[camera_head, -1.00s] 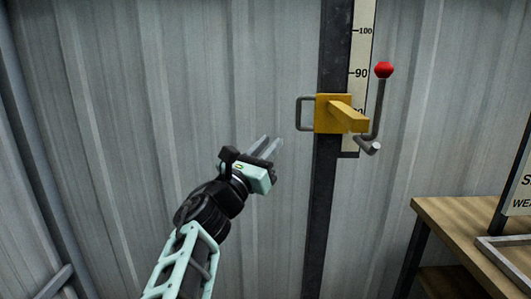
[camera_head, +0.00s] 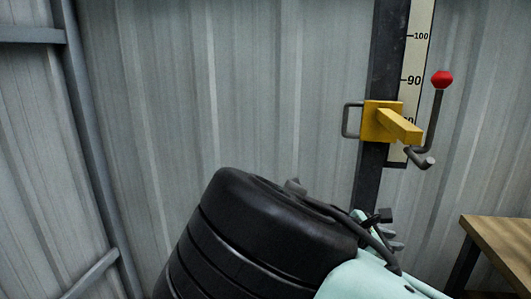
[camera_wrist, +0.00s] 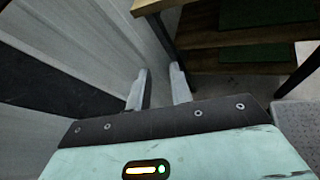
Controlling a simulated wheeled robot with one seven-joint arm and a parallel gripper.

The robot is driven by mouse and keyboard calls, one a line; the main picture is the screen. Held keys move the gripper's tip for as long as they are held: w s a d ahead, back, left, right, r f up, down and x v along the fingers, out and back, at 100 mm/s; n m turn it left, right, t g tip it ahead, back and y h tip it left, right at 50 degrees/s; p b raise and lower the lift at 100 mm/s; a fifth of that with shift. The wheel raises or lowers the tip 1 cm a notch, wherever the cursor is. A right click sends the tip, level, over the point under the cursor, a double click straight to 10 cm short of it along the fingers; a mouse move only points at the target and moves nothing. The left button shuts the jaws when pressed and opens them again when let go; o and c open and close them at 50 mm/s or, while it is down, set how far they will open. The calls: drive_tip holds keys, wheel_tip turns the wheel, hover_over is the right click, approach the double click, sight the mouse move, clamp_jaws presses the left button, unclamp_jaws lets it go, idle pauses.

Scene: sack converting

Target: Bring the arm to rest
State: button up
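My gripper (camera_wrist: 159,82) shows in the wrist view with its two pale fingers apart and nothing between them. Wooden shelving and floor lie beyond the fingers. In the head view my black arm links and pale green housing fill the lower middle, close to the camera. They hide most of the gripper, which is partly seen low on the right of the arm, in front of the dark post (camera_head: 365,190).
A yellow slide block (camera_head: 378,122) with a grey handle and a red-knobbed lever (camera_head: 442,80) sits on the post beside a scale (camera_head: 417,60). A wooden table (camera_head: 500,240) stands at lower right. Corrugated wall (camera_head: 250,80) fills the back; a frame beam (camera_head: 90,140) stands left.

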drive_tip(key=s+a+f+m+g+y, duration=0.2)
drive_tip(key=s+f+m+g+y, duration=0.1)
drive_tip(key=s, duration=0.3)
drive_tip(key=s+a+f+m+g+y, duration=0.2)
drive_tip(key=s+a+f+y, duration=0.15)
drive_tip(key=s, duration=0.25)
drive_tip(key=s+a+r+m+y+p, duration=0.1)
drive_tip(key=s+a+r+m+y, duration=0.1)
drive_tip(key=s+a+r, duration=0.3)
drive_tip(key=s+a+r+m+t+y+p, duration=0.1)
drive_tip(key=s+a+r+m+y, duration=0.2)
drive_tip(key=s+r, duration=0.7)
drive_tip(key=shift+s+a+r+m+y, duration=0.3)
drive_tip(key=shift+s+a+y, duration=0.35)
drive_tip(key=shift+a+y, duration=0.25)
